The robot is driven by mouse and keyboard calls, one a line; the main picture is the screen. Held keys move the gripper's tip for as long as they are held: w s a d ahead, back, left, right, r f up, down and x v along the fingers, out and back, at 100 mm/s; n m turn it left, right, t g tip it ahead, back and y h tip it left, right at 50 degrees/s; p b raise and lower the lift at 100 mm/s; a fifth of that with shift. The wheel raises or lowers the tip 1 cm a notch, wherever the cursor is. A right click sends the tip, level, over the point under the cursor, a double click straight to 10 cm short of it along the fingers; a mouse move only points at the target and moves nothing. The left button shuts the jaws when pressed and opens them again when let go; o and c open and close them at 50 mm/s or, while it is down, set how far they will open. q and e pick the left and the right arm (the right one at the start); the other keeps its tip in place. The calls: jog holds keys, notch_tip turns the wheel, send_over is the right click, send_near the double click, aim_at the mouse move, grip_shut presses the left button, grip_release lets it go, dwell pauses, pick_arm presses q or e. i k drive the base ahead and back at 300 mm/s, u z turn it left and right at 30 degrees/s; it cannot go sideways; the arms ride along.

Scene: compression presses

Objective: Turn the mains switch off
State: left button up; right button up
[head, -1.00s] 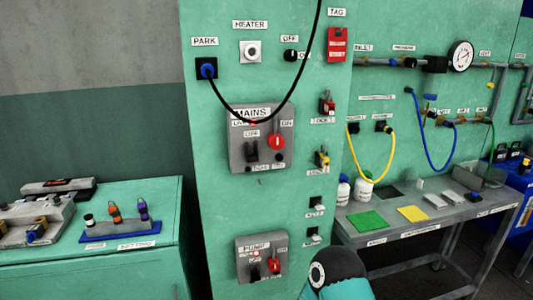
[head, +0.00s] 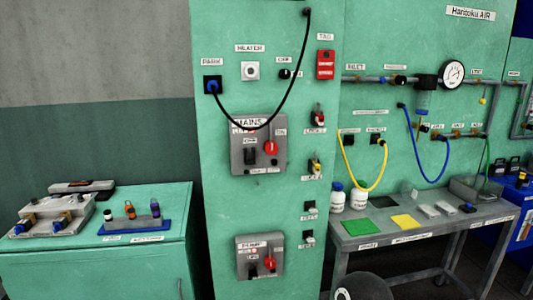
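The mains switch is a grey box (head: 237,160) under a MAINS label, on the green panel in the middle of the head view. A black cable hangs in a loop across the top of the box. Neither gripper shows in the head view. Nothing of mine touches the box.
A similar grey PUMP box (head: 245,269) sits lower on the panel. The black cable (head: 288,92) hangs from the blue PARK plug (head: 212,87). A bench (head: 460,226) stands right, a green cabinet (head: 90,270) left. Part of my arm shows at the bottom edge.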

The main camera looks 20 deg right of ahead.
aim_at(271, 148)
jog(key=z, duration=0.1)
jog(key=i, duration=0.9)
jog(key=u, duration=0.1)
